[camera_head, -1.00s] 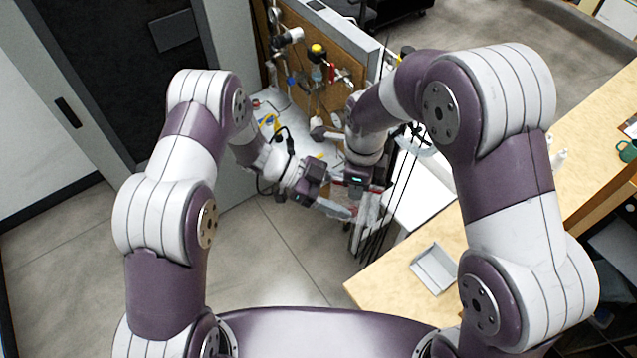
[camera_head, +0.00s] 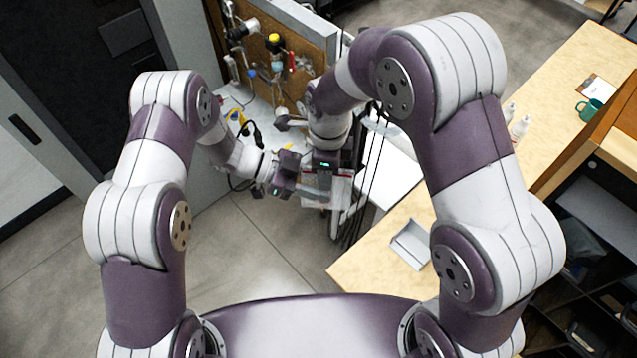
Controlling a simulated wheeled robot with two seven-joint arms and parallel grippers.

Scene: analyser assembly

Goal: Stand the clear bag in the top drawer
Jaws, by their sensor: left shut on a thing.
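A clear bag (camera_head: 342,190), pale and see-through, hangs at the grippers in the middle of the camera_head view, over the floor beside the white bench. My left gripper (camera_head: 312,193) reaches in from the left and is shut on the bag's near side. My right gripper (camera_head: 327,178) points down just above and beside it, close to the bag; its fingers are too small and covered to tell their opening. I cannot make out a top drawer clearly.
A white bench with a brown pegboard (camera_head: 290,50) holding tools stands behind the grippers. Thin dark cables hang right of them. A wooden table with an empty grey tray (camera_head: 411,243) lies to the right. A wooden shelf unit (camera_head: 612,142) stands far right. Floor at left is clear.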

